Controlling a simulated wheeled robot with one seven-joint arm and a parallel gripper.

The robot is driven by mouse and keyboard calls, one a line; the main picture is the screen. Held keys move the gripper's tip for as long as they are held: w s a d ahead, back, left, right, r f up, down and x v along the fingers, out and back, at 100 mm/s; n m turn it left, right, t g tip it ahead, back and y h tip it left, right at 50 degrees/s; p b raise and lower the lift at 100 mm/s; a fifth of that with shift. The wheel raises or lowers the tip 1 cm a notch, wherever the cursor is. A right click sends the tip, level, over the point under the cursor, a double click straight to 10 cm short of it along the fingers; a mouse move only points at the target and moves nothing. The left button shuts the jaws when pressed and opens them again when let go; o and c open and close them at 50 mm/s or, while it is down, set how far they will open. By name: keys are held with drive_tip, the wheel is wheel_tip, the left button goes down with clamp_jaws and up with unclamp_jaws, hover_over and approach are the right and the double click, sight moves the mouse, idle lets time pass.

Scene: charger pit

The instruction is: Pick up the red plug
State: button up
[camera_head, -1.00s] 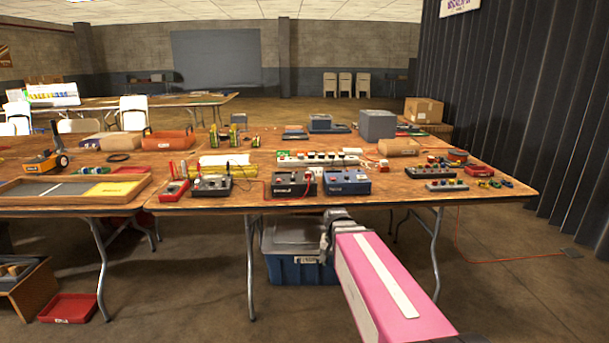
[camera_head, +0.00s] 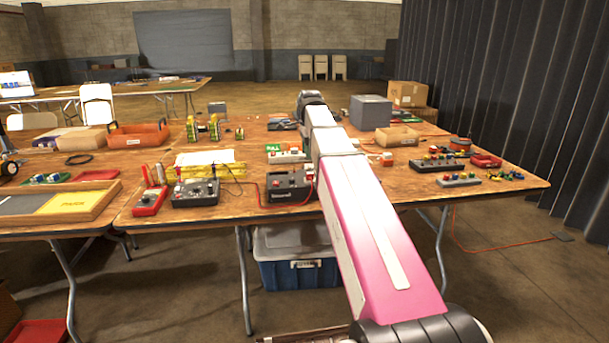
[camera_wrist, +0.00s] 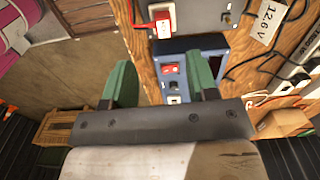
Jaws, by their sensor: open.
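The red plug (camera_wrist: 161,15) shows at the top of the wrist view, with a pale label on it. It sits at the edge of a dark grey box (camera_wrist: 200,12). In the head view a small red piece, likely the same plug (camera_head: 309,179), is at the right side of the black box (camera_head: 288,187). My gripper (camera_wrist: 161,82) is open, its two green fingers apart and nothing between them held. A blue box (camera_wrist: 216,62) with a red switch lies beyond and between the fingers. The plug is past the fingertips, apart from them. My arm hides the gripper in the head view.
The wooden table (camera_head: 250,222) holds a grey meter (camera_head: 195,192), a red device (camera_head: 150,203), yellow-edged trays, a large grey box (camera_head: 371,112) and a cardboard tray (camera_head: 397,136). Cables (camera_wrist: 262,62) lie near the boxes. A blue bin (camera_head: 297,262) stands under the table.

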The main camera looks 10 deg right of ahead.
sight(308, 173)
drive_tip(key=shift+w+a+f, duration=0.1)
drive_tip(key=shift+f, duration=2.4)
drive_tip(key=shift+w+f, duration=0.1)
drive_tip(key=shift+f, duration=2.35)
clamp_jaws()
